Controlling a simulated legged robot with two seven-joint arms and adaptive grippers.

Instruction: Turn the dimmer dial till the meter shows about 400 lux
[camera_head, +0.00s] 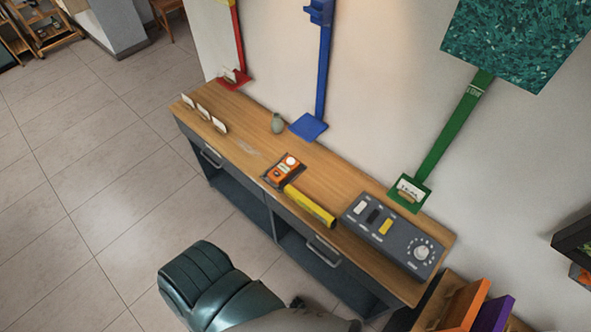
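The dimmer dial (421,252) is a round pale knob ringed by light dots, at the right end of a dark grey control box (399,243). The box lies on the right part of the wooden desk. An orange handheld device with a white round top, which looks like the meter (283,174), lies on a dark base near the desk's middle. Its reading is too small to make out. Neither of my grippers shows in the head view, and nothing touches the dial.
White, black and yellow (385,227) pieces sit on the box beside the dial. A yellow bar (310,206) lies between meter and box. A small grey-green vase (278,123) and several white cards stand further left on the desk (240,140). Tiled floor lies open at left.

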